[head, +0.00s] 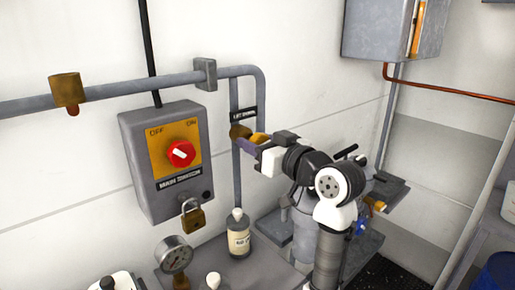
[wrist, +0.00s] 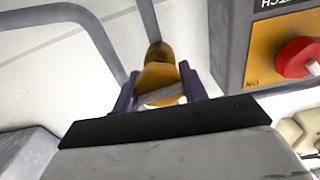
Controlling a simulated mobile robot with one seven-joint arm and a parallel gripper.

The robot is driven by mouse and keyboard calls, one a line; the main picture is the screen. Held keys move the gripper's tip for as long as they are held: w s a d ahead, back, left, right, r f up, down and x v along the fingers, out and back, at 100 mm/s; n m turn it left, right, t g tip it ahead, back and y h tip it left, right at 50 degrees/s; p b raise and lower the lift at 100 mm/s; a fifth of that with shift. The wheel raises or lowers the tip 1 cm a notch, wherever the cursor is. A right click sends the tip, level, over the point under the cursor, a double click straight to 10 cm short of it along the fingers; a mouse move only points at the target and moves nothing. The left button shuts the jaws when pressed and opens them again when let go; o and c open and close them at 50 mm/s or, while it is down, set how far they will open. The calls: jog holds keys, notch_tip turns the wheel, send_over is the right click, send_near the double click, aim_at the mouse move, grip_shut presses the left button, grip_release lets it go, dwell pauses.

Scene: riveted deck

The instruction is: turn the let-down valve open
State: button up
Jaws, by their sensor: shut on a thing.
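The let-down valve (head: 239,131) is a brass body on a thin grey vertical pipe, below a black "LET DOWN" label (head: 243,115). Its yellow handle (head: 258,138) sticks out toward my gripper. In the wrist view the yellow handle (wrist: 158,82) sits between the two purple fingers, with the brass body (wrist: 160,52) just beyond it. My gripper (head: 251,143) is shut on the handle; in the wrist view its fingers (wrist: 158,90) flank the handle on both sides. How far the handle is turned cannot be told clearly.
A grey main switch box (head: 133,170) with a red knob (head: 181,153) is on the wall to the left, a padlock (head: 193,216) beneath it. A bottle (head: 238,238) and a pressure gauge (head: 175,254) stand below. A grey cabinet (head: 380,30) hangs upper right.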

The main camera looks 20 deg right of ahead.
jog(key=n+b, duration=0.1)
jog(key=b, duration=0.1)
jog(key=n+b, duration=0.1)
jog(key=n, duration=0.1)
jog(key=shift+f+n+b, duration=0.2)
jog(key=shift+n+b, duration=0.1)
jog(key=shift+b, duration=0.05)
jog(key=n+b, duration=0.4)
jog(key=shift+n, duration=0.3)
jog(key=n+b, duration=0.3)
jog(key=n, duration=0.1)
jog(key=shift+a, duration=0.1)
jog(key=shift+r+n+b, duration=0.1)
jog(key=shift+n+b, duration=0.85)
jog(key=shift+n, duration=1.05)
jog(key=o, duration=1)
jog(key=shift+s, duration=0.1)
jog(key=b+v, duration=0.2)
jog(key=v, duration=1.1)
jog(key=shift+s, duration=0.35)
jog(key=shift+r, duration=0.1)
